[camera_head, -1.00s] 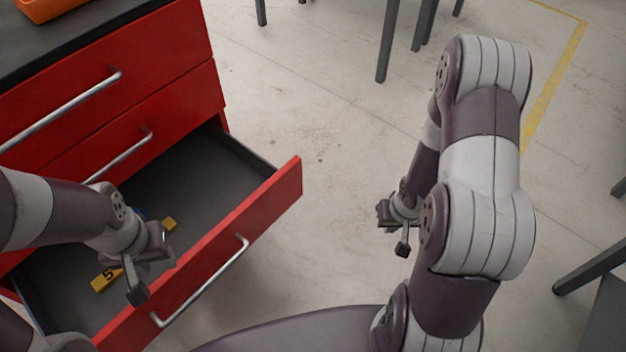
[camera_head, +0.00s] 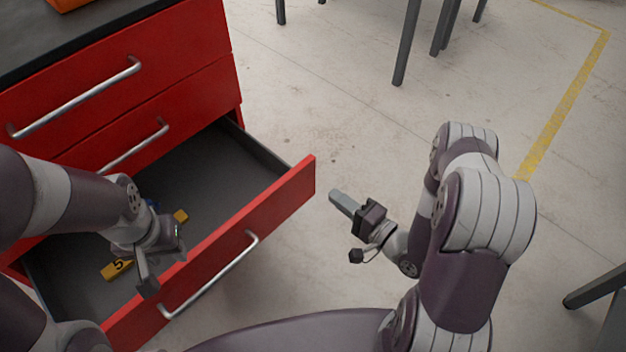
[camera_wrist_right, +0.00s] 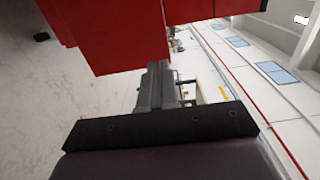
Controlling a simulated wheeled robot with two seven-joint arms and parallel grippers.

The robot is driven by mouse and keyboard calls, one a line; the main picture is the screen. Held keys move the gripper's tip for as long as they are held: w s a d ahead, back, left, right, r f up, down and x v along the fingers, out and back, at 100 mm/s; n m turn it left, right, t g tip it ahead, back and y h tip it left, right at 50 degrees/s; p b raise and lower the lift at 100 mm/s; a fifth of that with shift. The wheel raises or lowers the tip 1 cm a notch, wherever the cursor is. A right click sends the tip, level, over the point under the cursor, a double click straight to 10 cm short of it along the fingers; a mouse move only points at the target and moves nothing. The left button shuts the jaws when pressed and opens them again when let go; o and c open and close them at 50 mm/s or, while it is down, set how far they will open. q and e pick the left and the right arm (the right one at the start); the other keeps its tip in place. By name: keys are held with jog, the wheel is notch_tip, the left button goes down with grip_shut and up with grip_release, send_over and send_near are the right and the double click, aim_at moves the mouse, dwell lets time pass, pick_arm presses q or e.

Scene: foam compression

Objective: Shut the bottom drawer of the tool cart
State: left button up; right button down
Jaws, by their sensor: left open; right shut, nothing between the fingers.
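The red tool cart (camera_head: 150,60) stands at the left in the head view. Its bottom drawer (camera_head: 250,215) is pulled out, with a silver bar handle (camera_head: 212,275) on its red front. My left gripper (camera_head: 162,268) is open and hangs over the drawer, seen against its inside and front. My right gripper (camera_head: 338,198) is shut and empty, out over the floor to the right of the drawer front, apart from it. In the right wrist view the shut fingers (camera_wrist_right: 155,85) point toward a red panel of the cart (camera_wrist_right: 110,35).
A yellow marker with a black 5 (camera_head: 117,268) and another yellow piece (camera_head: 180,216) lie in the drawer. The two upper drawers are shut. Dark table legs (camera_head: 405,45) stand at the back.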

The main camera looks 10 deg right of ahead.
aim_at(177, 265)
jog(key=b+x, duration=0.2)
jog(key=x, duration=0.5)
jog(key=shift+w+a+f, duration=0.1)
jog(key=shift+w+a, duration=0.05)
jog(key=shift+w, duration=0.1)
pick_arm(q)
jog(key=shift+f, duration=1.25)
pick_arm(e)
jog(key=shift+w+a, duration=0.25)
jog(key=shift+w, duration=0.1)
jog(key=shift+w+a, duration=0.2)
jog(key=shift+w, duration=0.15)
pick_arm(q)
notch_tip(177, 265, down, 4)
jog(key=b, duration=0.3)
jog(key=shift+r+b, duration=0.15)
jog(key=shift+b, duration=0.2)
jog(key=shift+w+a+f+b, duration=0.25)
jog(key=shift+w+f+b, duration=0.1)
jog(key=shift+f+b, duration=0.15)
jog(key=shift+w+a+f+b, duration=0.2)
jog(key=shift+w+f+b, duration=0.15)
jog(key=shift+f+b, duration=0.1)
jog(key=shift+w+a, duration=0.15)
jog(key=shift+w, duration=0.05)
jog(key=shift+s, duration=0.1)
pick_arm(e)
jog(key=x, duration=2.7)
jog(key=shift+r, duration=0.35)
